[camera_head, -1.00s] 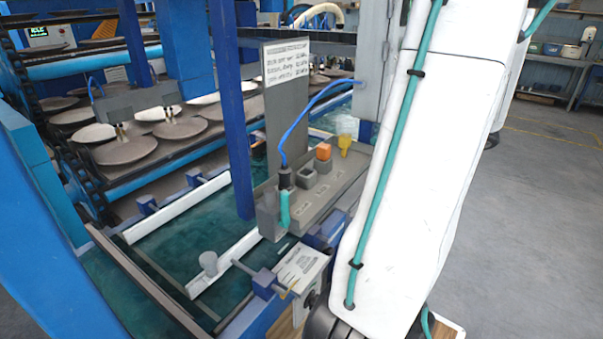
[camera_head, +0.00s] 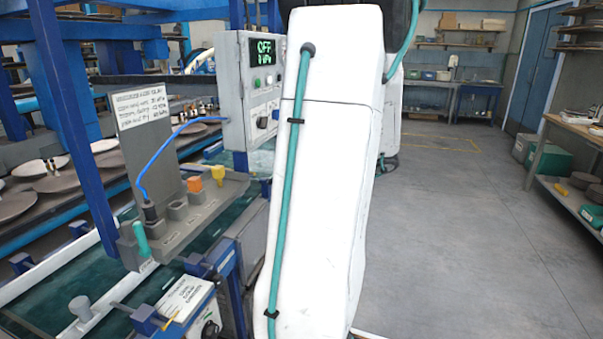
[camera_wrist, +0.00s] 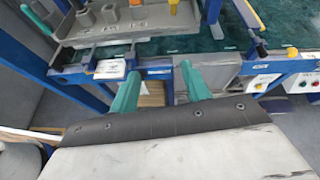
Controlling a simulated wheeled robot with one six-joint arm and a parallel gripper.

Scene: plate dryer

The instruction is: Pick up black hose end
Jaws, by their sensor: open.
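The black hose end (camera_head: 150,212) stands upright at the left end of a grey tray (camera_head: 200,222), with a blue hose (camera_head: 155,160) rising from its top. A teal piece (camera_head: 141,240) hangs just below it at the tray's corner. In the wrist view my gripper (camera_wrist: 160,70) is open and empty, its two teal fingers apart. It points toward the frame below the tray, which shows at the upper left of that view. The gripper is apart from the tray. It does not show in the head view, where my white arm fills the middle.
An orange cap (camera_head: 194,184) and a yellow piece (camera_head: 217,173) stand on the tray beside grey sockets. A control box (camera_head: 250,90) reading OFF is behind. A label plate (camera_head: 183,302) on the blue frame sits in front. Open floor (camera_head: 450,240) lies to the right.

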